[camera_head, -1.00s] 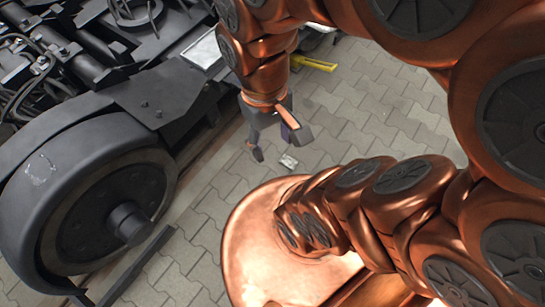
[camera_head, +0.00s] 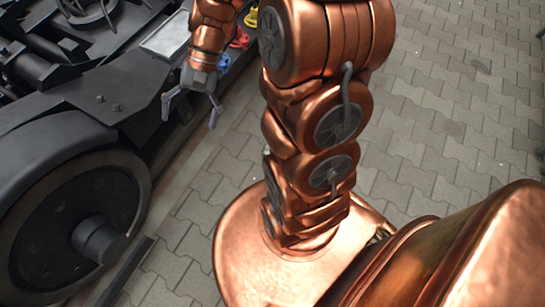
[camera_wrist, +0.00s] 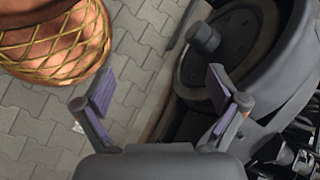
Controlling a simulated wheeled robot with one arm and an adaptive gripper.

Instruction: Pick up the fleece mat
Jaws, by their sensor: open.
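I cannot make out a fleece mat in either view. My gripper (camera_head: 190,112) hangs beside the dark bogie, near the upper left in the head view, with its two fingers spread and nothing between them. In the wrist view my gripper (camera_wrist: 160,90) also shows open, with purple pads on the fingers. Paving and the bogie's wheel lie beyond the fingers there. A small pale scrap (camera_wrist: 78,127) lies on the paving left of the left finger; I cannot tell what it is.
The bogie's large wheel (camera_head: 75,225) and dark frame (camera_head: 110,100) fill the left. A flat light panel (camera_head: 168,37) sits on the frame. Red (camera_head: 240,40), yellow (camera_head: 251,18) and blue (camera_head: 223,63) items stand partly hidden behind my arm. Paving (camera_head: 450,120) at right is clear.

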